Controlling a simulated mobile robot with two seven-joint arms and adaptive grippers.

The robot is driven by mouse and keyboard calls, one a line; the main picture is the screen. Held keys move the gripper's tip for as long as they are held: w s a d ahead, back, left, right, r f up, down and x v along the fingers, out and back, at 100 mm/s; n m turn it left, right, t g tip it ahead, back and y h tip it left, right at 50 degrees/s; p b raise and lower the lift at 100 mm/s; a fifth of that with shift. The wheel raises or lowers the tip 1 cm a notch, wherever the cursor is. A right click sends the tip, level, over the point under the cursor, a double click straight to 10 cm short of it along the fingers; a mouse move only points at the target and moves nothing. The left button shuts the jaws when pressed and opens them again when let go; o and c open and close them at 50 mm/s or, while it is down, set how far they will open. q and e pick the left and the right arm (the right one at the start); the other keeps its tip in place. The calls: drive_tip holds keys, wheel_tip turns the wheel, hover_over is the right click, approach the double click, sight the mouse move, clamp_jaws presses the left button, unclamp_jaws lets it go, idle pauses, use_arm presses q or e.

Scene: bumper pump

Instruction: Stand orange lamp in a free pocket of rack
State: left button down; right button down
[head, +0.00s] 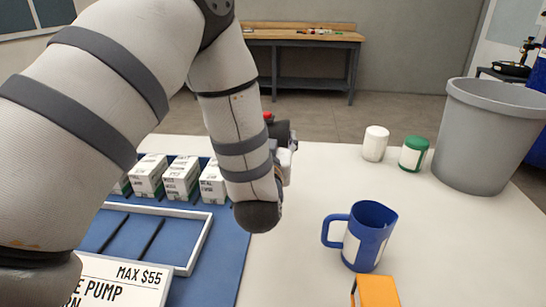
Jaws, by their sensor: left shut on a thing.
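My left arm comes in from the left, and its gripper (283,137) is over the table beyond the wrist. The wrist hides most of it. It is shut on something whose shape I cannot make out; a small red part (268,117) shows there. An orange object (375,291), cut off by the bottom edge, is on the table; I cannot tell whether it is the lamp. A white-framed tray with dark dividers (192,258), perhaps the rack, lies on a blue mat at the left, partly behind my arm. My right gripper is out of view.
Several white boxes (181,180) stand behind the tray. A blue mug (378,234), white jar (375,143), green-lidded jar (413,154) and grey bin (487,140) are on the right. A price sign (120,284) stands in front. The table (285,260) between mat and mug is clear.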

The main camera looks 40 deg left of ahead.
use_arm(q)
drive_tip(key=shift+w+a+f, duration=0.45)
drive_tip(key=shift+w+f, duration=0.05)
drive_tip(key=shift+f, duration=0.15)
drive_tip(key=f, duration=0.2)
drive_tip(key=f+b, duration=0.1)
drive_tip(key=f, duration=0.1)
drive_tip(key=shift+w+a, duration=0.2)
drive_tip(key=shift+r, duration=0.3)
drive_tip(key=shift+f, duration=0.25)
drive_tip(key=c, duration=0.6)
unclamp_jaws()
drive_tip(key=shift+r, duration=0.1)
